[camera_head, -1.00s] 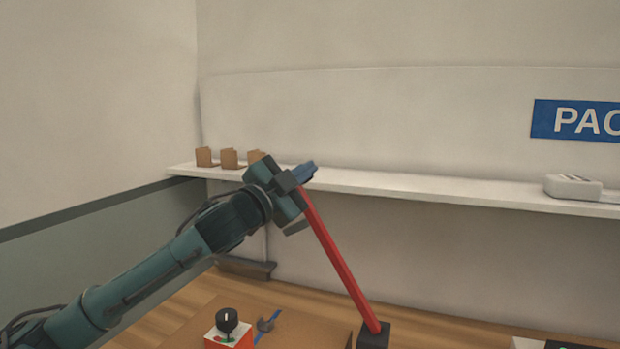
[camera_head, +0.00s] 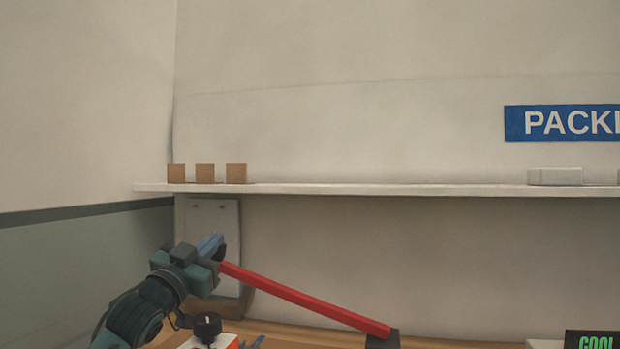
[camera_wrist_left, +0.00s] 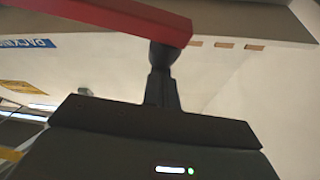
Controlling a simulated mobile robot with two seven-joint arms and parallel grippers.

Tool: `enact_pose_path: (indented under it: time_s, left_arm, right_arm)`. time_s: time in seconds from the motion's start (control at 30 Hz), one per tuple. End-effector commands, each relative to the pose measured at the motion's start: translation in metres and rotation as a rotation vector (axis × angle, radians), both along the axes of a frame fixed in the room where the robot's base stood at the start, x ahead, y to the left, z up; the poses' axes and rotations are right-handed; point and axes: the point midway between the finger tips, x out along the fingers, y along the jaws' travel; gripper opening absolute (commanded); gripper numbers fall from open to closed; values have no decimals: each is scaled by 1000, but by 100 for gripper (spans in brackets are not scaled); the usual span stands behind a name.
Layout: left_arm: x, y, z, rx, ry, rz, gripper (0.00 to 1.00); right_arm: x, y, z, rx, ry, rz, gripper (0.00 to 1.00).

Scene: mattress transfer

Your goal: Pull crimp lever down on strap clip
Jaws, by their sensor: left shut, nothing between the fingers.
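The red lever (camera_head: 305,297) slants down to the right from beside my left gripper to a black base block (camera_head: 382,341) at the bottom of the head view. My left gripper (camera_head: 211,244), with blue tips, is shut and empty at the lever's upper left end. It seems to touch the lever, but I cannot tell for sure. In the left wrist view the red lever (camera_wrist_left: 110,18) crosses the top left, ending by the dark finger part (camera_wrist_left: 162,80). A bit of blue strap (camera_head: 257,342) shows at the bottom edge; I cannot make out the clip itself. My right gripper is out of view.
A black knob (camera_head: 207,326) on a red and white box stands just below my left gripper. A white shelf (camera_head: 400,190) with brown blocks (camera_head: 205,174) runs along the wall. A clipboard-like panel (camera_head: 212,225) is behind the gripper. A dark display (camera_head: 592,341) sits bottom right.

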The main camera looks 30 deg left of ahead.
Motion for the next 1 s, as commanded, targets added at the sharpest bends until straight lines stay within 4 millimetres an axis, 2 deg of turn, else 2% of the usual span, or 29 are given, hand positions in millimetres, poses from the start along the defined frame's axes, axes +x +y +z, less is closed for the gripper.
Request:
enact_pose_path:
  time_s: [0.03,0.1,0.33,0.57,1.0]
  left_arm:
    - [-1,6,-20,7,6,4,0]
    - [-2,11,-33,7,6,3,0]
    - [-5,20,-61,9,5,2,0]
    - [-6,23,-70,11,2,2,0]
    - [-6,23,-71,10,2,1,0]
  right_arm:
    - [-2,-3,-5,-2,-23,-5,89]
    - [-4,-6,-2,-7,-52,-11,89]
    - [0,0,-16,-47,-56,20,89]
    - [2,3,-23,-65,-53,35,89]
    - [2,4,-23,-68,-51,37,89]
